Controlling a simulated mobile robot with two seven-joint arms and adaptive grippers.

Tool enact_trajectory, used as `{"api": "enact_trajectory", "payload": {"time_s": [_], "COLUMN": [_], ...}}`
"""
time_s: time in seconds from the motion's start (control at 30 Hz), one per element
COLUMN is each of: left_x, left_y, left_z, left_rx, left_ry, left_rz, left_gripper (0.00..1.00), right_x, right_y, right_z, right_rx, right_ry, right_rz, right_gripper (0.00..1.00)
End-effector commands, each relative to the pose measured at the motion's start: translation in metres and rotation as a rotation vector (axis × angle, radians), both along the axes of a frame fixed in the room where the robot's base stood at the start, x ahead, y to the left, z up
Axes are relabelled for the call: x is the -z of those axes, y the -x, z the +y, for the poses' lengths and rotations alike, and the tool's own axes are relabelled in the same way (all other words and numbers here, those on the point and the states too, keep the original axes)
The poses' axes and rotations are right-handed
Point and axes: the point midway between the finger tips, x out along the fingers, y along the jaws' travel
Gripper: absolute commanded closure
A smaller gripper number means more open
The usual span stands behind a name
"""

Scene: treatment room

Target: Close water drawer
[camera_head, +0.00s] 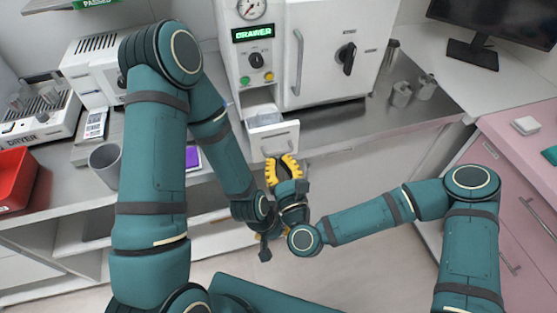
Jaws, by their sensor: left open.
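The water drawer (266,140) is a white box with a handle on its front, pulled out of the lower left of the white sterilizer (318,30). The top of the drawer is open. My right gripper (281,160), with yellow fingers, is just in front of the drawer's face, below the handle. Its fingers look apart with nothing between them; whether they touch the drawer front, I cannot tell. My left gripper (265,250) is lower, below the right wrist, open and partly hidden by the arms.
A lit display reading DRAWER (253,34) sits above a knob and buttons. Metal cups (402,94) stand right of the sterilizer. A red tray (14,178), grey cup (105,164) and dryer (38,118) are left. Pink cabinets (510,215) stand right.

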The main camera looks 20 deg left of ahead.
Motion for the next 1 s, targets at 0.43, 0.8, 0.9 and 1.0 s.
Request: {"api": "enact_trajectory", "payload": {"time_s": [0.43, 0.8, 0.9, 1.0], "left_x": [0.011, 0.025, 0.025, 0.024], "left_y": [-0.001, -0.005, -0.005, -0.005], "left_z": [0.0, 0.001, 0.001, 0.001], "left_rx": [0.0, -0.002, -0.002, -0.002], "left_ry": [-0.001, -0.003, -0.003, -0.003], "left_rz": [-0.004, -0.012, -0.012, -0.012], "left_gripper": [0.07, 0.07, 0.07, 0.07], "right_x": [0.003, 0.001, 0.0, 0.0], "right_y": [-0.026, -0.066, -0.066, -0.066], "right_z": [0.017, 0.045, 0.045, 0.044], "right_rx": [0.003, 0.001, 0.001, 0.0], "right_ry": [-0.003, -0.002, -0.001, -0.001], "right_rz": [-0.002, 0.0, 0.001, 0.001], "right_gripper": [1.0, 1.0, 1.0, 1.0]}}
